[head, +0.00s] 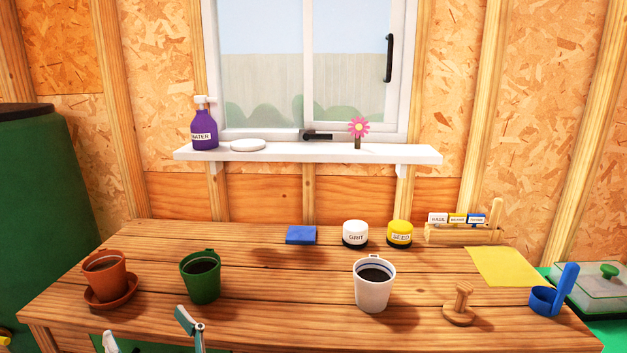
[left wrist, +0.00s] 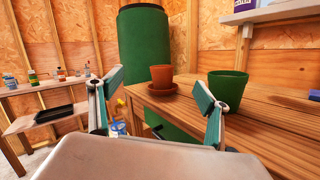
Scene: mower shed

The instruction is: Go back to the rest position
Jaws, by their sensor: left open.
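My left gripper (head: 150,335) shows at the bottom left of the head view, in front of the table's front edge. Its two fingers stand wide apart in the left wrist view (left wrist: 158,112), with nothing between them. The green cup (head: 200,277) of dark soil stands on the wooden table (head: 270,320), behind the gripper. It also shows in the left wrist view (left wrist: 228,88), beyond the right finger. The terracotta pot (head: 105,272) sits on its saucer at the table's left end. My right gripper is in neither view.
A white cup (head: 374,287) of soil, a wooden stamp (head: 460,306) and a blue scoop (head: 547,299) stand toward the table's right. Grit and seed jars (head: 355,234) stand at the back. A green barrel (head: 45,200) is at the left. A side bench (left wrist: 45,130) holds a dark tray.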

